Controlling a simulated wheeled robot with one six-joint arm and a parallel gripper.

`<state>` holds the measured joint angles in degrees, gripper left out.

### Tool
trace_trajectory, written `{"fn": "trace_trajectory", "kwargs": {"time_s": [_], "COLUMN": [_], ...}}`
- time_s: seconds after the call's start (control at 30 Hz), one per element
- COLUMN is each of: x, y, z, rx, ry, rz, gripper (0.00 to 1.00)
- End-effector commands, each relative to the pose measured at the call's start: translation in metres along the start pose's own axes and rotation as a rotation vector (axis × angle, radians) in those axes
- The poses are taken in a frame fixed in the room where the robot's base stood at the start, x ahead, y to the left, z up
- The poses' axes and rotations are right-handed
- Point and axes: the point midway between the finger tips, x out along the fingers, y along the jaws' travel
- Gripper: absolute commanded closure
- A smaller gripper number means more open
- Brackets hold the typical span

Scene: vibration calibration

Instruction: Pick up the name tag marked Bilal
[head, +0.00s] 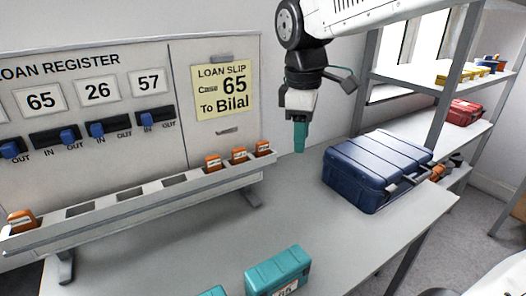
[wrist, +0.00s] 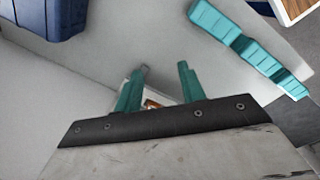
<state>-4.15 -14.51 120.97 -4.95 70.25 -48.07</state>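Three orange name tags stand in the right slots of the rack in the head view: one at the left of the three (head: 212,163), a middle one (head: 238,155) and a right one (head: 263,148). Another orange tag (head: 22,220) sits at the rack's far left. Their writing is too small to read. My gripper (head: 300,142) hangs to the right of the rack, apart from the tags. In the wrist view its teal fingers (wrist: 162,78) are apart, with an orange and white item (wrist: 152,103) partly visible between their bases; I cannot tell whether it is a tag.
The rack (head: 130,205) stands before the loan register board (head: 180,60), whose yellow slip (head: 225,90) reads Case 65, To Bilal. A dark blue case (head: 370,170) lies right of my gripper. A teal case (head: 278,270) lies at the front. The table middle (head: 200,240) is clear.

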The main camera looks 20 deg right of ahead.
Motion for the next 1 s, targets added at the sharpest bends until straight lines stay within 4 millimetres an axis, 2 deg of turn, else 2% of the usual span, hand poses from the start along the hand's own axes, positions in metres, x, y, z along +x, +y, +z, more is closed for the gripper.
{"fn": "trace_trajectory", "kwargs": {"time_s": [0.03, 0.2, 0.3, 0.4, 0.57, 0.87, 1.0], "x": [0.004, 0.018, 0.028, 0.036, 0.047, 0.082, 0.103], "y": [0.020, 0.073, 0.094, 0.108, 0.116, 0.119, 0.120], "z": [-0.022, -0.080, -0.105, -0.121, -0.130, -0.125, -0.123], "rx": [-0.116, -0.493, -0.655, -0.762, -0.833, -0.833, -0.833], "ry": [-0.015, -0.049, -0.063, -0.073, -0.079, -0.080, -0.079], "rz": [-0.004, -0.008, -0.013, -0.016, -0.020, -0.023, -0.022], "gripper": [0.60, 0.60, 0.60, 0.60, 0.60, 0.60, 0.60]}}
